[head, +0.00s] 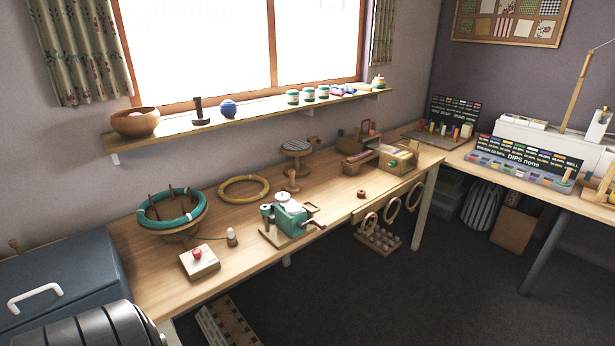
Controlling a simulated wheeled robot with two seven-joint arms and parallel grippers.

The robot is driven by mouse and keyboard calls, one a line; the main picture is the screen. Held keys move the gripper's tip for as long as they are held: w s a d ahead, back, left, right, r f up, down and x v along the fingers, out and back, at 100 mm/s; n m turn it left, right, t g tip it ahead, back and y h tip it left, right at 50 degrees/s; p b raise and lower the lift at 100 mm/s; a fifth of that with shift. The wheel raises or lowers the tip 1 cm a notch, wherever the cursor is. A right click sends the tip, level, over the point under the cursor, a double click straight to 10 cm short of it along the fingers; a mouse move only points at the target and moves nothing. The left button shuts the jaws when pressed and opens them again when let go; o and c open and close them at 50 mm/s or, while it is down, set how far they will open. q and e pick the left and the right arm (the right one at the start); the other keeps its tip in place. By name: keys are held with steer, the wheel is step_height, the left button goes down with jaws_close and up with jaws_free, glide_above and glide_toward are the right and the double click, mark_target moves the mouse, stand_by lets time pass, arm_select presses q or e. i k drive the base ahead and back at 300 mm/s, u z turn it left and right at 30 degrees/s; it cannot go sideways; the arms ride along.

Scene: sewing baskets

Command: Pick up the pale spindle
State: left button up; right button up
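I cannot make out for sure which thing is the pale spindle. A small turned wooden piece (293,182) stands upright on the long bench, in front of a round-topped wooden stand (296,150). A teal-rimmed round basket (172,212) at the bench's left holds several upright brown sticks. A small pale-topped peg (232,237) stands to its right. At the right edge, a short pale wooden rod (567,175) leans by a compartment tray (520,172). Neither of my grippers is in view.
A teal hand-cranked machine (290,220) and a red-buttoned box (200,261) stand along the bench's front. A yellow hoop (244,189) lies behind them. Wooden boxes (398,160) stand at the bench's right end. The bench (335,190) has free room in its middle.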

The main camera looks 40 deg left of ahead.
mark_target(292, 187)
steer(key=u, duration=0.3)
steer(key=i, duration=0.95)
steer(key=u, duration=1.45)
steer(key=i, duration=0.75)
steer(key=u, duration=0.75)
